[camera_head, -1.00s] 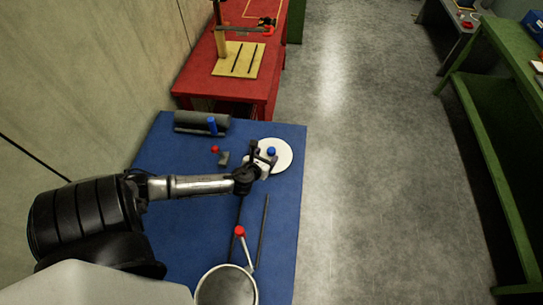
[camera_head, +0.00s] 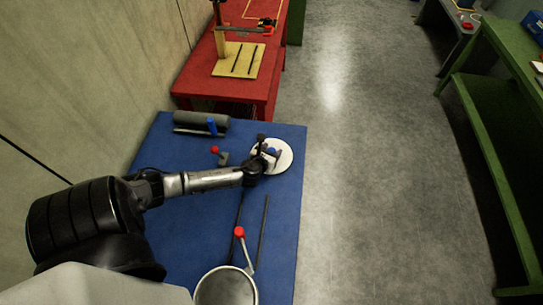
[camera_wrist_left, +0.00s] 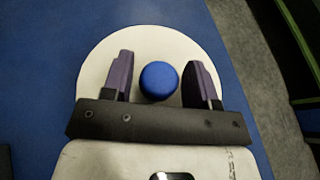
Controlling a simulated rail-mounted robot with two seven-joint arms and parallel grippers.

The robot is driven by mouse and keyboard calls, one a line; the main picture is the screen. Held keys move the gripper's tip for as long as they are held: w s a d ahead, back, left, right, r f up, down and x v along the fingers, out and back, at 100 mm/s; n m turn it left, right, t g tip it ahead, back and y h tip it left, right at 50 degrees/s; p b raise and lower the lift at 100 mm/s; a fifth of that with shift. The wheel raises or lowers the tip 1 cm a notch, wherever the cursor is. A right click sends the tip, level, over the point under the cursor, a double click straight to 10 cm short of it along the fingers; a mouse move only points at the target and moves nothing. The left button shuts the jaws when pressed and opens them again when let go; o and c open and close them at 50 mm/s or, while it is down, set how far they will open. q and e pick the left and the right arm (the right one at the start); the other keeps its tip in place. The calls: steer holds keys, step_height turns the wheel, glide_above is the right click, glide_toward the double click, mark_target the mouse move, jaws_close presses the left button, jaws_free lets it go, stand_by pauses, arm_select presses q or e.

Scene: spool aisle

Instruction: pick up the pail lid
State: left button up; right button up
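The pail lid (camera_head: 285,163) is a white disc with a blue knob (camera_head: 272,151). It lies on the blue table (camera_head: 190,235) near its far right corner. My left gripper (camera_head: 272,154) is over the lid. In the left wrist view the left gripper (camera_wrist_left: 160,80) is open, with one purple finger on each side of the blue knob (camera_wrist_left: 159,80). Gaps show between the knob and both fingers; the lid (camera_wrist_left: 150,40) spreads out behind them. The pail (camera_head: 226,288) stands at the table's near edge, its open top facing up. My right gripper is not in view.
A red-knobbed rod (camera_head: 240,233) and dark bars lie between the lid and the pail. A grey cylinder (camera_head: 202,120) with a blue part and a small red-knobbed piece (camera_head: 216,150) are at the far left. A red table (camera_head: 262,84) stands beyond.

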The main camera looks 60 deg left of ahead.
arm_select(q)
steer(key=c, duration=0.9)
